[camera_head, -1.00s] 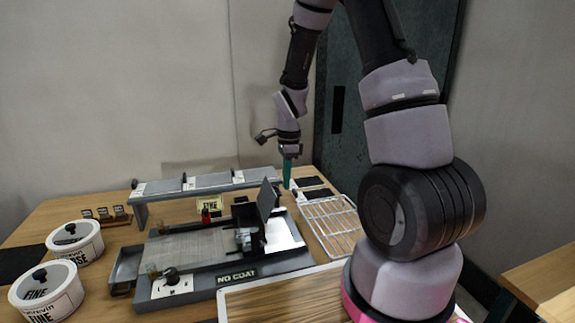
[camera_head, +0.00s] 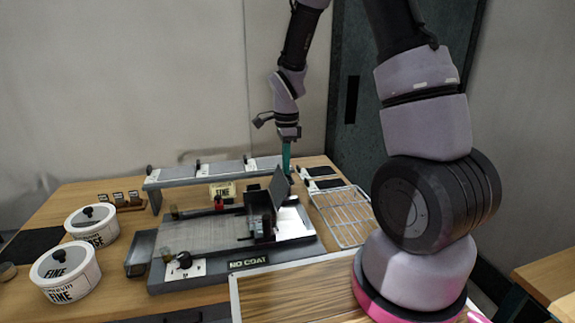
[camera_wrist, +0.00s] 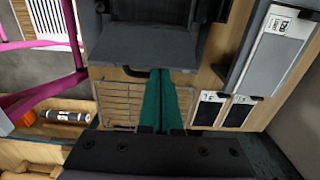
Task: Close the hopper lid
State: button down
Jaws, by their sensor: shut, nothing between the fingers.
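The hopper (camera_head: 259,212) is a dark box on the grey coating machine marked NO COAT. Its lid (camera_head: 280,186) is a dark flat panel standing raised and tilted at the box's right side, so the hopper is open. My gripper (camera_head: 286,171) points down with its teal fingers together and empty, close behind the lid's top edge in the head view. I cannot tell whether it touches the lid. In the wrist view the closed fingers (camera_wrist: 161,73) reach toward a wide dark grey panel (camera_wrist: 145,45), probably the lid.
A wire rack (camera_head: 342,213) lies right of the machine. A raised shelf with grey plates (camera_head: 215,172) stands behind it. Two white tubs (camera_head: 65,272) marked FINE and partly hidden text stand at left. Small dark-and-white pads (camera_head: 322,178) lie at the back right.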

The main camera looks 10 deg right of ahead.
jog(key=shift+a+r+h, duration=0.15)
jog(key=shift+a+h, duration=0.25)
jog(key=shift+a+r+h, duration=0.15)
jog(key=shift+a+h, duration=0.65)
jog(key=shift+a, duration=0.05)
jog(key=shift+a+r+h, duration=0.15)
jog(key=shift+a+h, duration=0.65)
jog(key=a+h, duration=0.4)
jog(key=h, duration=1)
send_near(279, 177)
jog(key=shift+w+a+f, duration=0.1)
jog(key=shift+a+f, duration=0.75)
jog(key=shift+f, duration=0.2)
jog(key=shift+w+a+f, duration=0.1)
jog(key=shift+a+f, duration=0.75)
jog(key=shift+f, duration=0.15)
